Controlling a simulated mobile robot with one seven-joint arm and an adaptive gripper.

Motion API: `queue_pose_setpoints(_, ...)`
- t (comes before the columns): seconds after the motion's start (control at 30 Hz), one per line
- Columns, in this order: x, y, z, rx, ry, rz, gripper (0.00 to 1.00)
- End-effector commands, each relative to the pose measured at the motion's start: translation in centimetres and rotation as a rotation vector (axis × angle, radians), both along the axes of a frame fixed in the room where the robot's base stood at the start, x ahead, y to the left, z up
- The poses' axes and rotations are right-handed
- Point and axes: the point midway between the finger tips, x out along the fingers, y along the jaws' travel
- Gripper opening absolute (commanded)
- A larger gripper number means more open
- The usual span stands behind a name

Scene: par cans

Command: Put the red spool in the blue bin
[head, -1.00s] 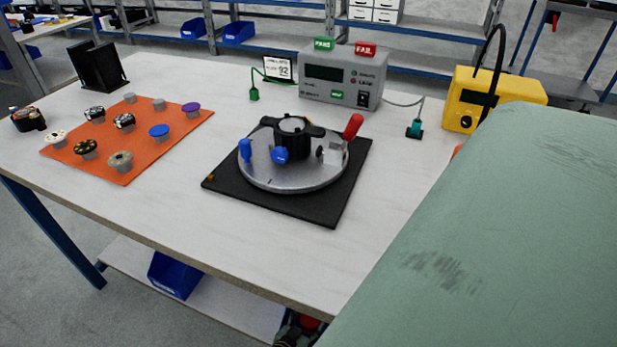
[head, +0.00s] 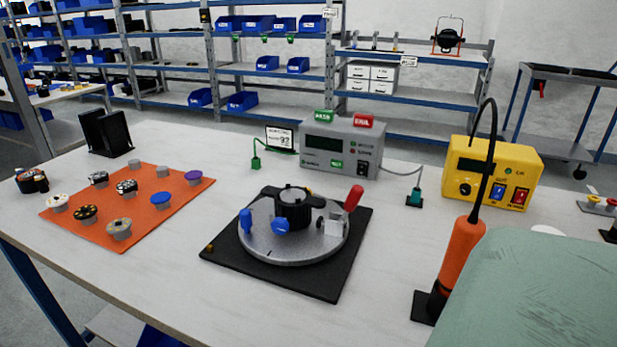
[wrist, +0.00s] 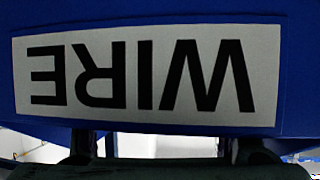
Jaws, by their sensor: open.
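A blue bin (wrist: 298,70) fills most of the wrist view, with a white label reading WIRE upside down. My gripper (wrist: 165,150) shows at the bottom of the wrist view, with its two dark fingers wide apart in front of the bin. Nothing shows between them. My gripper is outside the head view. In the head view, a small red-topped piece (head: 611,202) sits at the right edge of the table beside a yellow-topped one. It is cut off by the frame, and I cannot tell if it is the red spool.
Several blue bins (head: 256,24) stand on shelves behind.

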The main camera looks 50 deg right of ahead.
Motion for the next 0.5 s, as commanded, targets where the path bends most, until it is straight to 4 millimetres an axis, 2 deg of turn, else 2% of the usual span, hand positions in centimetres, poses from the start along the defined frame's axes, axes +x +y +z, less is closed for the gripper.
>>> queue_pose_setpoints(0.17,0.1,1.0,0.8,0.000,-0.002,0.002,0.65)
queue_pose_setpoints(0.5,-0.9,7.2,4.2,0.002,-0.001,0.003,0.65)
